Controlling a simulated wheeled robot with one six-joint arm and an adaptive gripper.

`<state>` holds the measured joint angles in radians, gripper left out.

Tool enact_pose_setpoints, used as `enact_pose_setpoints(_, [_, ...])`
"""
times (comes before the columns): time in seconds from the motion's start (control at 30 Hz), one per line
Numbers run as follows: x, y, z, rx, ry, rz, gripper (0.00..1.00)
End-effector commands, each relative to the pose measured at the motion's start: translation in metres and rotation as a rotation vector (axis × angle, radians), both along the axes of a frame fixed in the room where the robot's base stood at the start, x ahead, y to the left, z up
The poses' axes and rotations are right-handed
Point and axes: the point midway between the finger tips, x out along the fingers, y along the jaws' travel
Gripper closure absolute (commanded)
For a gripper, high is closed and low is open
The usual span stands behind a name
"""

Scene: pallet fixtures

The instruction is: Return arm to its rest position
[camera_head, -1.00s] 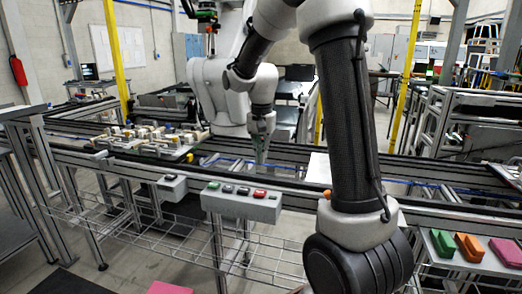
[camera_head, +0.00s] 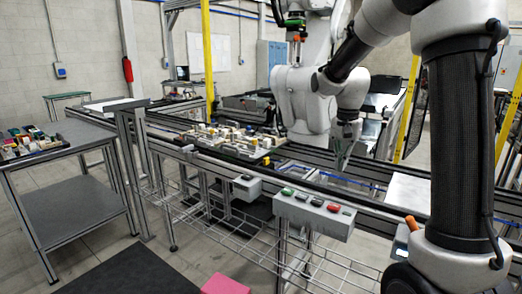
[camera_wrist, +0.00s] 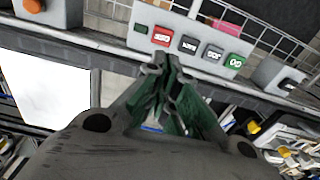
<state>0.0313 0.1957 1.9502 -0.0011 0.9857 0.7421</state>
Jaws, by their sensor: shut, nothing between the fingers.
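My gripper (camera_head: 342,152) points down above the conveyor frame, in front of a white robot body (camera_head: 305,105). It also shows in the wrist view (camera_wrist: 160,68), where its greenish fingers are closed together with nothing between them. My arm bends up from the right foreground, across the top and down to the gripper, not folded close in. In the wrist view the fingertips lie near the edge of a grey button box (camera_wrist: 148,16), which appears beyond them. How high they are above the frame is hard to tell.
The button box stands on the front rail (camera_head: 312,213). A white panel (camera_head: 408,192) lies on the conveyor right of my gripper. A pallet with fixtures (camera_head: 265,153) is to its left. A grey table (camera_head: 75,150) with small coloured parts stands far left. A yellow post (camera_head: 207,60) rises behind.

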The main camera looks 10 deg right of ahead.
Motion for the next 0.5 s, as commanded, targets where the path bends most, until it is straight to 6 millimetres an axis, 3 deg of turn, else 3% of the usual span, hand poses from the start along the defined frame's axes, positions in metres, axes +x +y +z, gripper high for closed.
enact_pose_setpoints(0.17, [-0.010,0.000,-0.009,0.001,0.024,0.165,1.00])
enact_pose_setpoints(0.23, [-0.036,0.001,-0.016,0.008,0.056,0.286,1.00])
enact_pose_setpoints(0.5, [-0.130,0.007,0.018,-0.007,-0.009,0.594,1.00])
